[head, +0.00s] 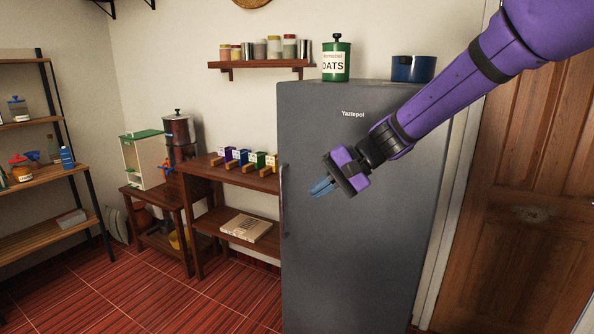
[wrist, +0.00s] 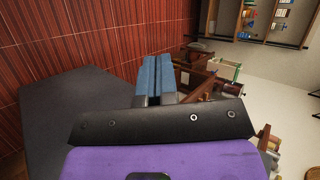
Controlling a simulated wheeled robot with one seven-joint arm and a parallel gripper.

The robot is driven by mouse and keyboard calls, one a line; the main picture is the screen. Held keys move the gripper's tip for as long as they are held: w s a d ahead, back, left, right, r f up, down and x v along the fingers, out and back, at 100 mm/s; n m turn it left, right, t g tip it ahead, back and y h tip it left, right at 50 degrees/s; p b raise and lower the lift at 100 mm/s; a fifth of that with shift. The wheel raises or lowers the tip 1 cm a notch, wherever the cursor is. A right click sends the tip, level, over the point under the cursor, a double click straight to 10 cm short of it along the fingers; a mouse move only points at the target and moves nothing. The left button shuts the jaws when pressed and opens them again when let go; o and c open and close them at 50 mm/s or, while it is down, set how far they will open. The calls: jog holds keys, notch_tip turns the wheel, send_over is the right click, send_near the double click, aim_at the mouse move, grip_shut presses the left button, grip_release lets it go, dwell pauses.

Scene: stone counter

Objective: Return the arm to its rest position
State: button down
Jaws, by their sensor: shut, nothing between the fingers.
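My purple and black arm reaches in from the upper right of the head view. My gripper (head: 322,188) is in front of the grey fridge (head: 350,250), near its handle side. Its blue fingers are together and hold nothing. In the wrist view the two blue fingers of my gripper (wrist: 157,78) lie side by side. The fridge's dark surface (wrist: 75,115) fills the lower left of that view. Whether the gripper touches the fridge cannot be told.
A green oats tin (head: 336,62) and a blue pot (head: 413,69) stand on the fridge. A wooden shelf unit (head: 240,180) with small coloured boxes stands left of it. A wooden door (head: 530,190) is at right. Open tiled floor (head: 130,295) lies at front left.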

jog(key=s+d+r+t+h, duration=0.1)
jog(key=s+d+r+h, duration=0.1)
jog(key=s+d, duration=0.6)
jog(key=s+d+r+n+t+h, duration=0.1)
jog(key=s+d+r+t+h, duration=0.1)
jog(key=s+d+h, duration=0.3)
jog(key=s+d+r+n+t+h, duration=0.1)
jog(key=s+d+r+t+h, duration=0.1)
jog(key=s+d, duration=1)
jog(key=s+h, duration=0.1)
jog(key=s, duration=0.2)
jog(key=shift+d, duration=0.35)
